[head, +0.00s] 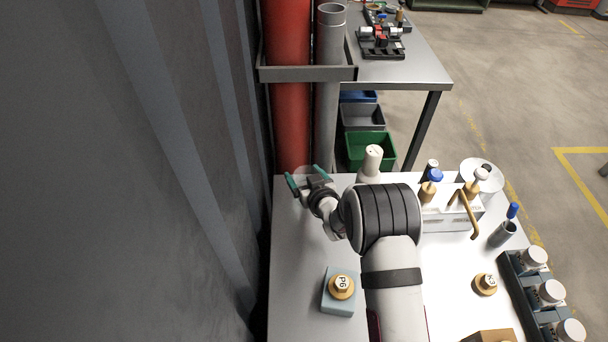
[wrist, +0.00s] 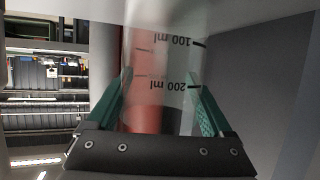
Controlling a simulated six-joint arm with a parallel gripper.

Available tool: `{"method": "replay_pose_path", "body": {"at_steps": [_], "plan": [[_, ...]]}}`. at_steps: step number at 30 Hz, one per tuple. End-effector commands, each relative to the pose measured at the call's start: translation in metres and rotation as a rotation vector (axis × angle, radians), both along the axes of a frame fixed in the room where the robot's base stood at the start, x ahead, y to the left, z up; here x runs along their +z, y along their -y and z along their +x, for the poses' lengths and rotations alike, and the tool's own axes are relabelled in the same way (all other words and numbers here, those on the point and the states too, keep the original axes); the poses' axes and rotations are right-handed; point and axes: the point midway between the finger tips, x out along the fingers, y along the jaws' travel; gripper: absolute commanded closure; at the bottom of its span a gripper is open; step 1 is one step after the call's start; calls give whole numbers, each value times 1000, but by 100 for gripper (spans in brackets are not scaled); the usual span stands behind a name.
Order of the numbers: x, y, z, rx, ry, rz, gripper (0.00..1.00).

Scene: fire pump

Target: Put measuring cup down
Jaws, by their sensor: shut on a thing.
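The measuring cup (wrist: 165,75) is clear, with dark marks reading 100 ml and 200 ml that appear upside down in the wrist view. My gripper (wrist: 165,100) has its two green fingers on either side of the cup and is shut on it. In the head view my gripper (head: 308,177) is at the far left corner of the white table (head: 300,290), beside the red pipe. The cup shows there only as a faint clear shape between the fingers. I cannot tell whether its base touches the table.
A white bottle (head: 373,162) stands right of my gripper. A light blue block with a brass P6 cap (head: 341,286) is nearer. A white caddy (head: 450,218), a brass K3 cap (head: 485,284) and a rack of jars (head: 540,290) are at right. The red pipe (head: 289,90) rises behind.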

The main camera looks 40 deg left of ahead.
Motion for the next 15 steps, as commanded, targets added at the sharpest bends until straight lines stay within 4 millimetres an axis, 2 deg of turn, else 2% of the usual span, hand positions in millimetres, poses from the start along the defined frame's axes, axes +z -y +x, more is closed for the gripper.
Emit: {"method": "replay_pose_path", "body": {"at_steps": [7,8,10,15], "plan": [[-2,0,0,0,0,-1,70],[-3,0,0,0,0,-1,13],[-2,0,0,0,0,0,1],[-2,0,0,0,0,0,0]]}}
